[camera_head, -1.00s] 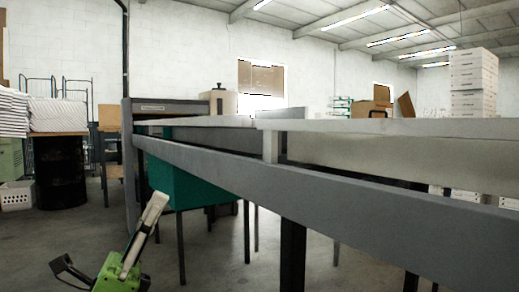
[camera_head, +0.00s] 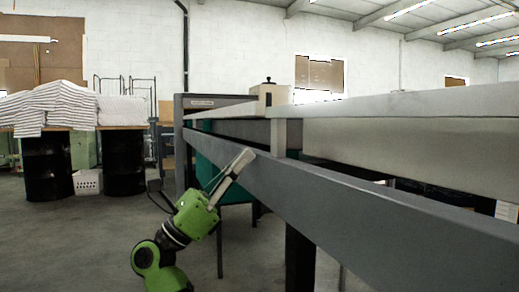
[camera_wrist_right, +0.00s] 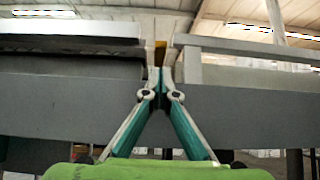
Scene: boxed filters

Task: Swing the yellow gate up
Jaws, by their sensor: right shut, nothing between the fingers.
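I see no clear yellow gate in the head view. In the right wrist view a small yellow-orange strip (camera_wrist_right: 160,54) shows just beyond the fingertips, in a narrow gap between pale upright parts; I cannot tell whether it is the gate. My right gripper (camera_head: 245,157) points up and to the right, before the grey side rail of the long bench. In the wrist view my right gripper (camera_wrist_right: 160,78) has its pale fingertips together with nothing held, in front of the grey rail (camera_wrist_right: 240,115). My left gripper is not in view.
The long grey rail (camera_head: 350,205) and pale bench top (camera_head: 400,104) run across the right side. A teal panel (camera_head: 207,178) hangs beneath the rail. Black drums (camera_head: 122,165) with stacked white sheets (camera_head: 60,108) and a white basket (camera_head: 88,182) stand at left. The floor at front left is open.

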